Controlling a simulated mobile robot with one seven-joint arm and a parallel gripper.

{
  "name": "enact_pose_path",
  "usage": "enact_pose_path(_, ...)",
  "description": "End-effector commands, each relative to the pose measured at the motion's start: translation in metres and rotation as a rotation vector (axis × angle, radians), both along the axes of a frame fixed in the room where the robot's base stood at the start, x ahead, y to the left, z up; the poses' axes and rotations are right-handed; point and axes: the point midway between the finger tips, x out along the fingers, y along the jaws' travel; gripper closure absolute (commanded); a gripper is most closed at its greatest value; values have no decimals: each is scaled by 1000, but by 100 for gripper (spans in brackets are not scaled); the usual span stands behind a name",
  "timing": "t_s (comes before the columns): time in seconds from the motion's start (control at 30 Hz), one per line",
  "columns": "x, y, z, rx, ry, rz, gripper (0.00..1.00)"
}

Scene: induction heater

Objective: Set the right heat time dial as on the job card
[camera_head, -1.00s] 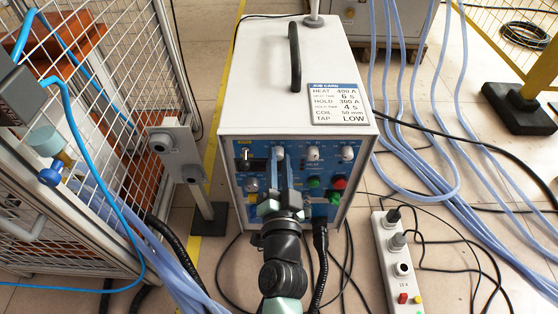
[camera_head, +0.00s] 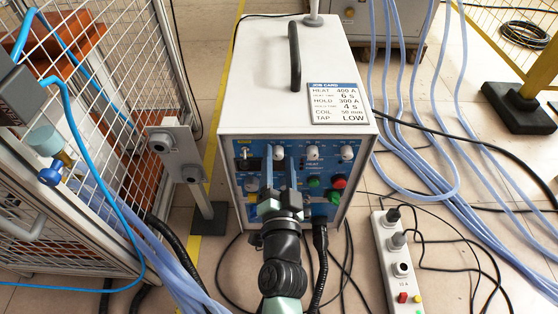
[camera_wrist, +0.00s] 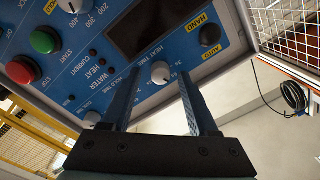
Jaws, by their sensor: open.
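The heat time dial (camera_wrist: 160,72) is a pale round knob on the blue control panel (camera_wrist: 120,75), labelled HEAT TIME in the wrist view. In the head view it is the light knob (camera_head: 279,152) above my gripper (camera_head: 280,166). My gripper also shows in the wrist view (camera_wrist: 158,84), open, with one dark finger on each side of the dial and visible gaps between. I cannot read the dial's setting. The job card (camera_head: 338,103) on the white heater's top reads HEAT 400 A, HEAT TIME 6 s, HOLD 300 A, HOLD TIME 4 s, COIL 50 mm, TAP LOW.
Other pale knobs (camera_head: 312,153) (camera_head: 346,153) sit to the right. Green (camera_wrist: 44,40) and red (camera_wrist: 22,70) buttons and a black HAND/AUTO selector (camera_wrist: 210,35) share the panel. A mesh cage (camera_head: 110,80) stands left; a power strip (camera_head: 398,262) and hoses lie right.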

Motion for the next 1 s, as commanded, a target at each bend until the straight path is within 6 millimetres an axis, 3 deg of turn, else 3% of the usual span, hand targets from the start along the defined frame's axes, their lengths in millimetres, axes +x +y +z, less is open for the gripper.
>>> enact_pose_path(0.27,-12,1,-2,1,1,2,40)
enact_pose_path(0.7,-91,0,-3,-1,4,5,40)
enact_pose_path(1.0,-125,-2,-3,-1,1,1,40)
